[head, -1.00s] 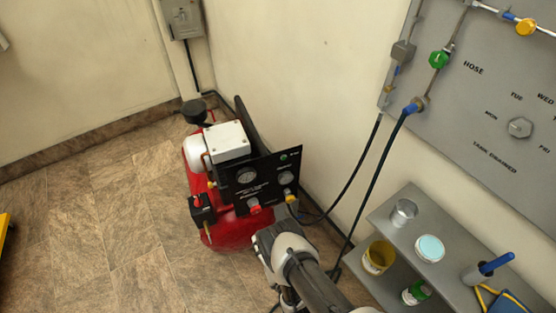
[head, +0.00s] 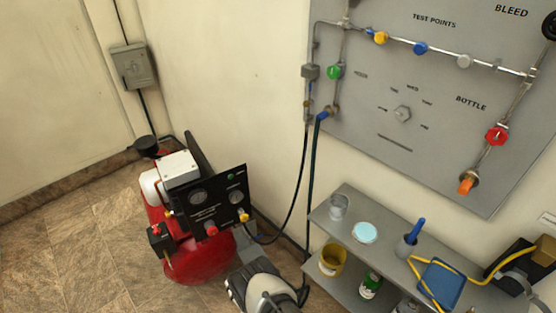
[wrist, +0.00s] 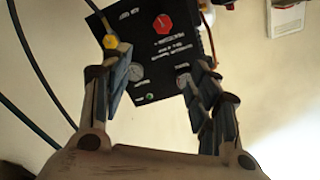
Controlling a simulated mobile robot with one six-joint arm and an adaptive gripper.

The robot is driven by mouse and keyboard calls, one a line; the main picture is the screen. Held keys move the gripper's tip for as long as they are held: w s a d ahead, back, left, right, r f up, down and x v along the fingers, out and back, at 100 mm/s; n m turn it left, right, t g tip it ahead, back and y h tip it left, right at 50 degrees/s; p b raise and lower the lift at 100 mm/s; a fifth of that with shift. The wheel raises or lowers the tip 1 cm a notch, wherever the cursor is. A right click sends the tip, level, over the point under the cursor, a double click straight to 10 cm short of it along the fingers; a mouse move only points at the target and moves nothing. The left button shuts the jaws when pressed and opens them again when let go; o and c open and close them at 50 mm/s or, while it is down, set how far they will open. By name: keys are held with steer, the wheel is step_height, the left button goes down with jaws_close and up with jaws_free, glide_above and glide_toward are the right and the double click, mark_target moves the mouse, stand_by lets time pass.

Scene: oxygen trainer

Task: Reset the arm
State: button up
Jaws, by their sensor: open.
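My gripper (wrist: 158,95) is open in the wrist view, with nothing between its fingers. Beyond the fingertips is the black gauge panel (wrist: 150,60) of the compressor, with a red knob (wrist: 163,23) and a yellow knob (wrist: 110,41). In the head view my arm shows at the bottom, in front of the red compressor (head: 195,262); the fingers are hidden there. The panel (head: 219,204) stands on the compressor beside a white box. I cannot tell whether the fingertips touch the panel.
A grey wall board (head: 440,150) carries valves, pipes and a dial. A grey shelf (head: 388,245) below it holds cans, a bottle and a blue-handled tool in a cup. Hoses (head: 309,190) hang between board and compressor. Tiled floor (head: 60,245) lies free at left.

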steer(key=w+a+r+g+h, duration=0.2)
steer(key=w+r+h, duration=0.1)
steer(key=w+r, duration=1.25)
steer(key=w+d+r+g+h, duration=0.15)
steer(key=d+r, duration=0.25)
steer(key=r, duration=0.5)
steer(key=w+d+r+g+h, duration=0.1)
steer(key=w+d+r, duration=0.2)
steer(key=d+r, duration=0.35)
steer(key=s+d+r+g+h, duration=0.1)
steer(key=s+d+r, duration=0.4)
steer(key=s+r, duration=0.25)
steer(key=s+d+r+g+h, duration=0.1)
steer(key=s+d+r+g, duration=0.1)
steer(key=s+d+r, duration=0.35)
steer(key=s+d+r+g, duration=0.1)
steer(key=s+d+r, duration=0.1)
steer(key=s, duration=1.1)
steer(key=s+d+r+g+h, duration=0.1)
steer(key=s+d+r+g, duration=0.1)
steer(key=s, duration=1.1)
steer(key=d+r, duration=0.1)
steer(key=d, duration=0.1)
steer(key=shift+d+n, duration=0.35)
steer(key=shift+n, duration=0.05)
steer(key=shift+r, duration=0.1)
